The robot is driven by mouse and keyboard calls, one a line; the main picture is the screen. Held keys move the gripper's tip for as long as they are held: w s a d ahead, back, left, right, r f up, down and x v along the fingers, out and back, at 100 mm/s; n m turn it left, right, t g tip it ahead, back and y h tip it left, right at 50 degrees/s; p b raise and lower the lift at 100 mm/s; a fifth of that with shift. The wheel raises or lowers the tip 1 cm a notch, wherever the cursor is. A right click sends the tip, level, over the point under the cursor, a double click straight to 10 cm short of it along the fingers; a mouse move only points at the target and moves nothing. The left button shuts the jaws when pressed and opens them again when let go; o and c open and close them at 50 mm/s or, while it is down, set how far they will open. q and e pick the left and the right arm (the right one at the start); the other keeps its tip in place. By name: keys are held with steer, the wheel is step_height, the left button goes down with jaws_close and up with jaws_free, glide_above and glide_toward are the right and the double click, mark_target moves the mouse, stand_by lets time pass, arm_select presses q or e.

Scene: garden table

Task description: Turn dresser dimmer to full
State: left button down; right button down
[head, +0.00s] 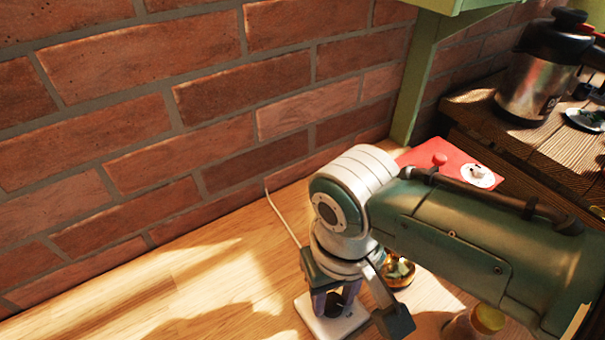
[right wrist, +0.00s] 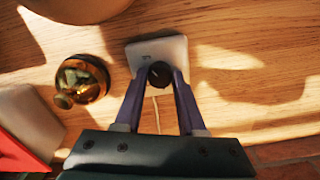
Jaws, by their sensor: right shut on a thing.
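The dimmer is a white, rounded base (head: 322,328) with a dark round knob (right wrist: 160,75) on top. In the head view it sits on the wooden surface at bottom centre, partly hidden by my right arm. The base also shows at top centre in the right wrist view (right wrist: 172,49). My right gripper (head: 334,303) points down over it, its two fingers on either side of the knob, shut on it. A thin pale line on the knob is visible in the wrist view, but its setting is too small to read. My left gripper is out of view.
An amber glass bowl (right wrist: 82,80) with greenish pieces stands close beside the dimmer. A red box (head: 425,156) with a white dial lies behind my right arm. A yellow-lidded jar (head: 488,318) is at lower right. A brick wall (head: 220,105) bounds the back; the wooden surface (head: 200,290) at left is clear.

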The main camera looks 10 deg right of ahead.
steer(key=shift+n+p, duration=0.3)
steer(key=shift+n, duration=0.3)
steer(key=c, duration=0.5)
jaws_free()
